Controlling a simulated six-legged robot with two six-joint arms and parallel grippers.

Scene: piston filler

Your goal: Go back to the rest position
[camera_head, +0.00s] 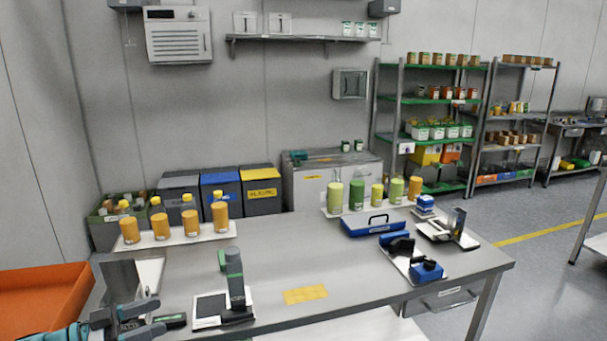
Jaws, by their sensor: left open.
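My left gripper (140,318) is at the lower left of the head view, low beside the near left edge of the steel table (290,260). Its two dark fingers point right and are apart, with nothing seen between them. A device with a green and black upright handle (235,280) stands on a white and black base right of the gripper. My right gripper is not in view.
Yellow-orange bottles (191,222) stand on a white tray at the back left. Green and yellow bottles (357,194) stand at the back right. A blue case (375,225) and blue-black devices (427,271) occupy the right. An orange bin (45,295) is at left. The table's middle is mostly clear around a yellow mat (305,294).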

